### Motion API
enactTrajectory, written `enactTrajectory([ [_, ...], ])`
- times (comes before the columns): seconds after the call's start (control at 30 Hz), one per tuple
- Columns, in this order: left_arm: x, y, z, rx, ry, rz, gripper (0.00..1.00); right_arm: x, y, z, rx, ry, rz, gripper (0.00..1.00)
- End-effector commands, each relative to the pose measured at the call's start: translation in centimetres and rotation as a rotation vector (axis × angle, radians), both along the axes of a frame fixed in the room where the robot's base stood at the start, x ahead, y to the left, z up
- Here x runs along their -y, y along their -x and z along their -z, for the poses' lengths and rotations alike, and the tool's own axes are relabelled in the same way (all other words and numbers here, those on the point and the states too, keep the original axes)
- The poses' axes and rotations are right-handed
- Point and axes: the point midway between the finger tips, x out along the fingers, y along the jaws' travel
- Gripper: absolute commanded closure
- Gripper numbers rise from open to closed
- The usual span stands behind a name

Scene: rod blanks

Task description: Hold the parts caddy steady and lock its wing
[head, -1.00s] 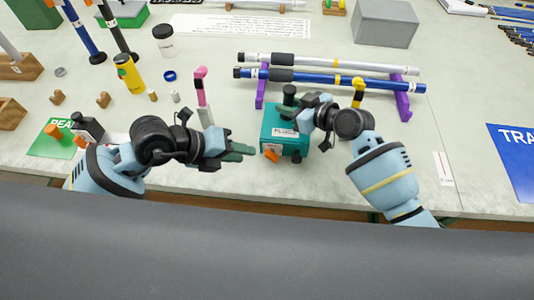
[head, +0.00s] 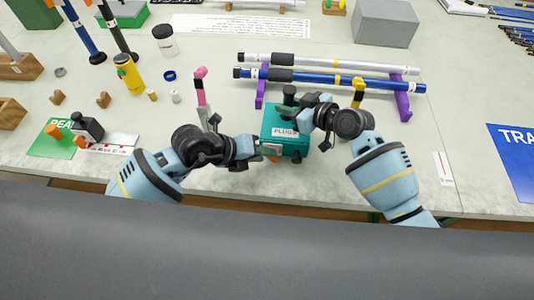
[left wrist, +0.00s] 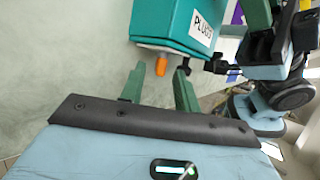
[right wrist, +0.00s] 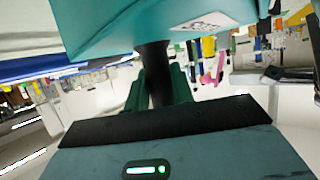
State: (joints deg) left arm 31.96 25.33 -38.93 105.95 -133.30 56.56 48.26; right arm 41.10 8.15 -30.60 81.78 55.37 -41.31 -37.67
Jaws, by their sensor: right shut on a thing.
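The parts caddy (head: 296,146) is a teal box with a white label reading PLUGS, standing near the table's front edge. A black post (right wrist: 153,62) stands on it, and my right gripper (right wrist: 158,82) is shut on this post; in the head view the gripper (head: 300,105) sits at the caddy's top. The orange wing (left wrist: 161,65) sticks out of the caddy's near face. My left gripper (left wrist: 160,75) is open, with a green finger on either side of the wing and gaps showing. In the head view the left gripper (head: 270,150) mostly hides the wing.
A rack with purple ends (head: 402,100) holds a blue rod (head: 340,83) and a white rod (head: 330,63) behind the caddy. A pink-topped upright tool (head: 200,88) stands to the left. The table right of my right arm is mostly clear.

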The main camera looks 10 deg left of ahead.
Motion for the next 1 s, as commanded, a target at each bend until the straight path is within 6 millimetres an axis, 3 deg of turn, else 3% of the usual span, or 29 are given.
enactTrajectory([
  [0.2,1.3,-0.8,1.3,0.000,0.001,0.000,0.68,0.0,0.0,0.0,-0.001,0.000,0.000,1.00],
  [0.57,1.6,-1.0,1.6,0.001,0.000,-0.001,0.68,0.0,0.0,0.1,-0.001,0.000,0.000,1.00],
  [0.8,1.6,-0.9,1.6,0.000,0.000,-0.001,0.98,0.0,0.0,0.0,-0.001,0.000,0.000,1.00],
  [1.0,1.6,-0.9,1.6,0.000,-0.001,0.000,1.00,0.0,0.0,0.0,-0.001,0.000,0.000,1.00],
])
